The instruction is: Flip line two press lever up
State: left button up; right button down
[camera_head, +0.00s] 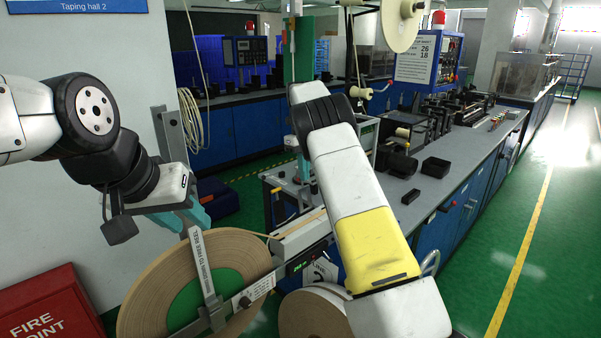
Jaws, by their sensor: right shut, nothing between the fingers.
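The press lever (203,268) is a flat grey bar with lettering ending in "TO FREE REEL". It stands upright, leaning slightly left, in front of the large tan tape reel (150,292) with a green centre. My left gripper (189,227) is at the lever's upper end. Its teal fingers look apart, one on each side of the bar; whether they touch it is unclear. My right arm crosses the middle of the view in front of the bench, and I cannot make out its gripper. A "LINE" sign (321,270) is partly hidden behind that arm.
A second tan roll (304,314) sits low beside the large reel. A grey-topped bench (440,200) with machines and black bins runs to the back right. A red fire point box (45,310) is at lower left. Green floor (550,250) is clear at right.

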jog(key=shift+w+a+r+t, duration=0.15)
jog(key=shift+w+a, duration=0.1)
jog(key=shift+a, duration=0.15)
jog(key=shift+w+a+f+t, duration=0.15)
jog(key=shift+w+a, duration=0.1)
jog(key=shift+a, duration=0.15)
notch_tip(320, 180, up, 6)
jog(key=shift+w+f, duration=0.1)
jog(key=shift+f, duration=0.1)
jog(key=shift+d+r, duration=0.3)
jog(key=shift+r, duration=0.25)
jog(key=shift+s+d+r, duration=0.25)
jog(key=shift+r, duration=0.3)
